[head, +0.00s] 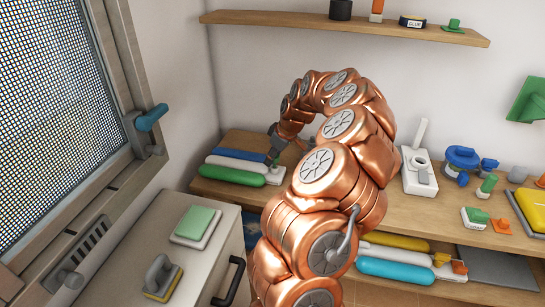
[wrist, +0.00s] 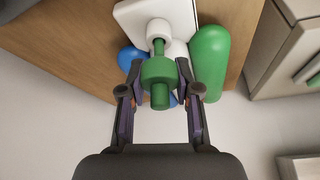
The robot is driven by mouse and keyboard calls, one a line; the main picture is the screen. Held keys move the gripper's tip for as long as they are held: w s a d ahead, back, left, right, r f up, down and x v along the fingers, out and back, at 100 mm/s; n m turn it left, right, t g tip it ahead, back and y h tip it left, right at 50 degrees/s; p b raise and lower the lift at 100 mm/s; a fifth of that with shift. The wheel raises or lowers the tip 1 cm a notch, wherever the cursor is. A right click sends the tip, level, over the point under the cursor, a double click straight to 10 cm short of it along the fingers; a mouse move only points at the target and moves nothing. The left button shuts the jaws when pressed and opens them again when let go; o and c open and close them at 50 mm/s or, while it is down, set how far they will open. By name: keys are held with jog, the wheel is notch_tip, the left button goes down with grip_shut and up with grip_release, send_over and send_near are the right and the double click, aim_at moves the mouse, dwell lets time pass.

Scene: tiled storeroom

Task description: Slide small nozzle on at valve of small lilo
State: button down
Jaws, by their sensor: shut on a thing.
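My gripper (wrist: 159,78) is shut on a green nozzle (wrist: 158,94), its fingers on both sides of the wide collar. The nozzle's narrow end points at a round white valve (wrist: 158,27) on a white plate (wrist: 128,15). The two line up closely in the wrist view; I cannot tell whether they touch or overlap. The small lilo's green tube (wrist: 209,60) and blue tube (wrist: 131,60) lie beside them. In the head view, the lilo's green (head: 232,175), white (head: 237,164) and blue (head: 240,154) tubes lie on the shelf, with my gripper (head: 276,152) at their right end, partly hidden.
A second set of yellow and blue tubes (head: 395,271) lies below.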

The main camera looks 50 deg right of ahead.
jog(key=shift+f+b, duration=0.6)
jog(key=shift+f, duration=0.2)
jog(key=c, duration=0.7)
grip_release()
jog(key=shift+c, duration=0.2)
jog(key=shift+r, duration=0.15)
jog(key=v, duration=1.1)
jog(key=shift+r, duration=0.4)
jog(key=shift+s, duration=0.1)
